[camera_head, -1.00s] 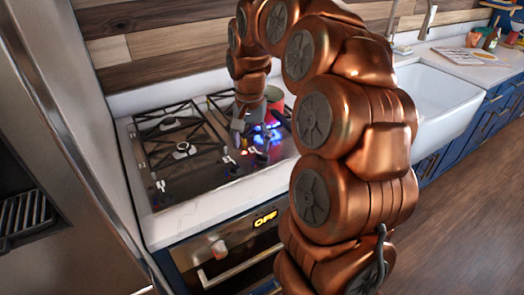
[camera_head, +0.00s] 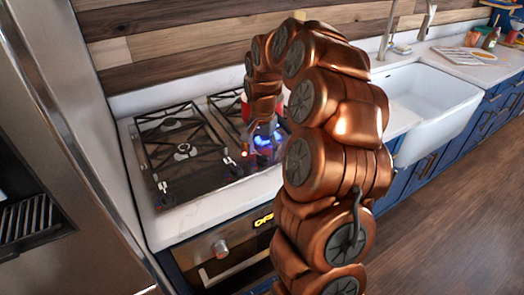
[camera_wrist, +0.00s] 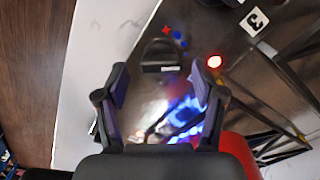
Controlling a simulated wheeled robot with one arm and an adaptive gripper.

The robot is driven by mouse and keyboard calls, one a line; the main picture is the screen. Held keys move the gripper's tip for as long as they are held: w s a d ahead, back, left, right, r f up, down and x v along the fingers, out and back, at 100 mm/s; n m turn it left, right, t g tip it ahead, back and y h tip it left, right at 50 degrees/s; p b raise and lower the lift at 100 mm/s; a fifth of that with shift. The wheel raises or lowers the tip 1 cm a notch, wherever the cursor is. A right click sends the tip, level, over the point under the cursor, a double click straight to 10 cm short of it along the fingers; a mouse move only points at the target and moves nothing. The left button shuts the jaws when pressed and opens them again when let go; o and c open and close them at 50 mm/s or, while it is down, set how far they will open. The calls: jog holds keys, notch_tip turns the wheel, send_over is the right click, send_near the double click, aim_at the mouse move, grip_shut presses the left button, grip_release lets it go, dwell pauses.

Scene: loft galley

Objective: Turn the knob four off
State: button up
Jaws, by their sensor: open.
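In the wrist view, a dark rounded knob (camera_wrist: 158,52) with a pale mark on its near edge sits on the steel cooktop, just beyond and between my fingertips. No number four is readable beside it. My gripper (camera_wrist: 160,84) is open, its two dark fingers apart with nothing between them; whether they touch the knob cannot be told. A blue flame (camera_wrist: 186,112) glows near the right finger; the burner is lit. It also shows in the head view (camera_head: 265,142), where my arm hides much of the right side of the cooktop (camera_head: 205,168) and the knob.
A red pot (camera_wrist: 240,150) stands close to the right finger. A "3" label (camera_wrist: 254,21) and a glowing red spot (camera_wrist: 214,61) lie right of the knob. Black grates (camera_head: 178,135) cover the cooktop. A white sink (camera_head: 430,98) is to the right.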

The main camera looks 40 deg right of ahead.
jog(key=shift+f, duration=0.65)
jog(key=shift+c, duration=0.4)
jog(key=c, duration=1.1)
jog(key=shift+o, duration=0.2)
jog(key=shift+f+b, duration=0.15)
jog(key=shift+b, duration=0.35)
jog(key=shift+m+b, duration=0.4)
jog(key=m+b, duration=0.2)
jog(key=b, duration=0.1)
jog(key=shift+f, duration=0.2)
jog(key=m+b, duration=0.3)
jog(key=m, duration=0.1)
jog(key=shift+r+b, duration=0.25)
jog(key=shift+b, duration=0.15)
